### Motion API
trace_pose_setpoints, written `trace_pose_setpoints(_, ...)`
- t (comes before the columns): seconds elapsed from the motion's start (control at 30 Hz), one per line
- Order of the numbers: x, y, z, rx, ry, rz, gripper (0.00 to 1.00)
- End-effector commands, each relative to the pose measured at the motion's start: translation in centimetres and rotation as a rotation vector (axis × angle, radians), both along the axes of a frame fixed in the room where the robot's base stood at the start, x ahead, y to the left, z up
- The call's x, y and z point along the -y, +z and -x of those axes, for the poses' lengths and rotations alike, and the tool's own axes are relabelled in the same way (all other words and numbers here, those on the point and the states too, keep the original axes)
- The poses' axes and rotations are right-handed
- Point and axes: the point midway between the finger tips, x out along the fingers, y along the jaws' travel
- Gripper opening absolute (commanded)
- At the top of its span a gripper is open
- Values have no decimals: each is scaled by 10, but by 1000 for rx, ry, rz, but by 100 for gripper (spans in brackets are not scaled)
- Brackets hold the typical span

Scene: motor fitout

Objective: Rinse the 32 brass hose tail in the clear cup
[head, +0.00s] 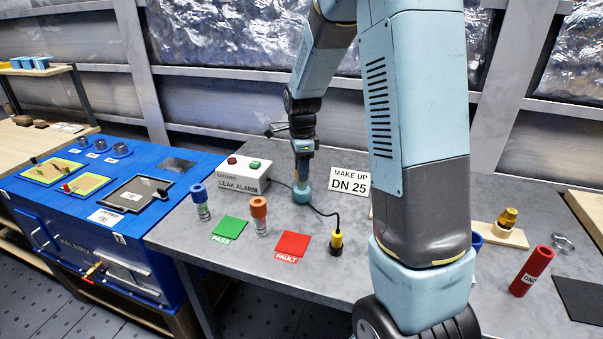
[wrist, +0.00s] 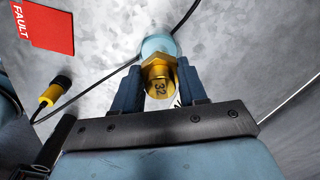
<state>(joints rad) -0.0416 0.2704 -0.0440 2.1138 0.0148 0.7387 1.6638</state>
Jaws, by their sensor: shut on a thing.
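My gripper (wrist: 158,88) is shut on the 32 brass hose tail (wrist: 158,68), whose face marked "32" shows between the dark blue fingers in the wrist view. A pale blue cup (wrist: 160,42), probably the clear cup, is just beyond the hose tail in line with it. In the head view my gripper (head: 302,170) points down over this cup (head: 302,193) on the grey bench. The far end of the hose tail is hidden, so I cannot tell whether it is inside the cup.
A black cable runs past the cup to a yellow-and-black plug (head: 336,242). The leak alarm box (head: 240,172), green pad (head: 230,229), red pad (head: 292,245) and blue- and orange-capped vials stand to the left. A brass fitting (head: 508,217) and red cylinder (head: 532,270) are at right.

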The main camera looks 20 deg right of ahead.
Motion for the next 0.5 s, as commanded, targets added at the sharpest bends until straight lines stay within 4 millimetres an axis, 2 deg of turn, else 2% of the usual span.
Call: trace_pose_setpoints(0.5, 0, 30, 0, 2, 0, 0, 7)
